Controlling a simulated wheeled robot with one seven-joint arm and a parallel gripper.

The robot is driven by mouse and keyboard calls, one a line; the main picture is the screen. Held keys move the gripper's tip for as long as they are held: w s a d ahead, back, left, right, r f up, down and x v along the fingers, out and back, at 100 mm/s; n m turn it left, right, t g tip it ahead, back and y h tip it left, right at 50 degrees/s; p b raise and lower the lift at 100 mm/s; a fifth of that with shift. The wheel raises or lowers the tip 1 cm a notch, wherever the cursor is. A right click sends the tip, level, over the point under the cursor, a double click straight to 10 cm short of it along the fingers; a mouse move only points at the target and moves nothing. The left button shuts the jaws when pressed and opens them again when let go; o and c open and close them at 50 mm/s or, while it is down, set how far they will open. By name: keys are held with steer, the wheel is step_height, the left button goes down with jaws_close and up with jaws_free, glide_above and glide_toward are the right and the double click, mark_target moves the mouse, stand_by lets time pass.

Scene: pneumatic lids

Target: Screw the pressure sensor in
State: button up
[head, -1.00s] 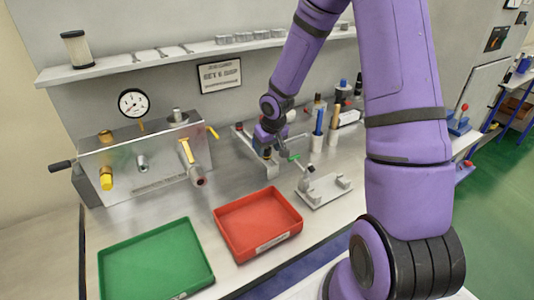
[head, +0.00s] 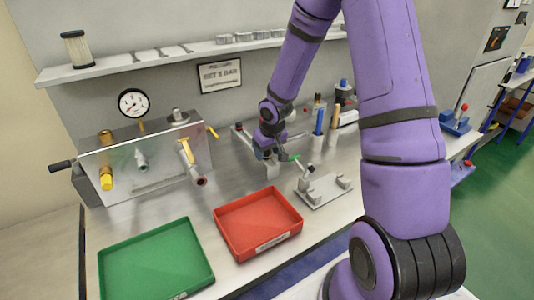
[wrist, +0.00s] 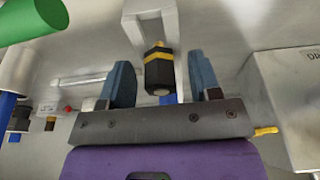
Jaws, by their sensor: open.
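In the wrist view a black, hexagonal-looking body with yellow bands (wrist: 159,72), which looks like the pressure sensor, sits at a light grey holder (wrist: 152,24). My gripper (wrist: 161,80) is open, with one blue finger on each side of the sensor and a visible gap to both. In the head view my gripper (head: 268,152) is at the grey holder (head: 272,170) on the bench; the sensor is mostly hidden there. The metal manifold block (head: 150,178) stands to the left, with a round gauge (head: 133,102) and several fittings.
A red tray (head: 258,222) and a green tray (head: 155,265) lie at the front. A metal fixture with a green-tipped lever (head: 325,190) stands right of the holder. A shelf (head: 150,65) runs along the wall.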

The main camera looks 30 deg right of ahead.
steer(key=c, duration=1)
steer(key=shift+o, duration=0.2)
steer(key=shift+w+v, duration=0.2)
steer(key=shift+v, duration=0.55)
steer(key=shift+w+v, duration=0.15)
steer(key=shift+v, duration=0.6)
steer(key=shift+w+v, duration=0.2)
steer(key=shift+v, duration=0.55)
steer(key=shift+r, duration=0.1)
